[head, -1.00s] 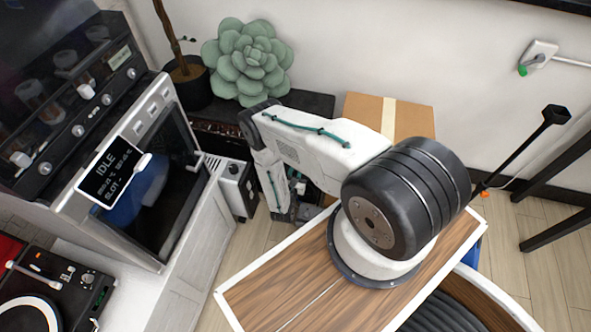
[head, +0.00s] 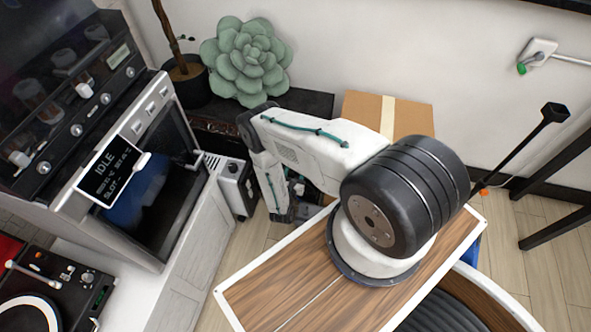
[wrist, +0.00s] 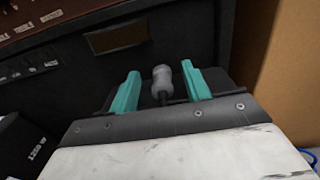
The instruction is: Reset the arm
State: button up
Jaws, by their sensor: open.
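My gripper (wrist: 161,71) shows in the wrist view with its two teal fingers apart. A grey rounded knob-like piece on a dark stem (wrist: 162,80) appears between the fingers; I cannot tell whether it is held or lies behind them. Ahead of the fingers is a dark panel with labels. In the head view my white arm reaches out to the left and its forearm hangs down beside the cabinet. The fingers are not clear there.
A machine with an "IDLE" display (head: 110,170) stands at left, close to the forearm. A succulent (head: 246,60) and a cardboard box (head: 388,117) are behind the arm. Bare floor shows at right.

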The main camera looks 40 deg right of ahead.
jog(key=v, duration=0.7)
jog(key=shift+s, duration=0.2)
jog(key=shift+a, duration=0.1)
jog(key=s+d+m+g+h, duration=0.1)
jog(key=s+d+g+h, duration=0.15)
jog(key=s, duration=0.25)
jog(key=a+r+m+g+y, duration=0.25)
jog(key=r+m+g, duration=0.6)
jog(key=r, duration=1.15)
jog(key=a+r+m+g+y, duration=0.1)
jog(key=r+m+g+y, duration=0.2)
jog(key=r+m+g, duration=1.1)
jog(key=s+a+r+t+y, duration=0.3)
jog(key=s+r+t, duration=0.2)
jog(key=r, duration=0.7)
jog(key=s+a+r+m+t+y, duration=0.1)
jog(key=s+a+r+t+y, duration=0.2)
jog(key=r, duration=0.9)
jog(key=s+a+r+m+t+y, duration=0.1)
jog(key=s+a+r+t+y, duration=0.3)
jog(key=s+r+t, duration=0.3)
notch_tip(320, 180, up, 6)
jog(key=shift+s+f+y, duration=0.2)
jog(key=shift+s+y, duration=0.4)
jog(key=shift+s, duration=0.55)
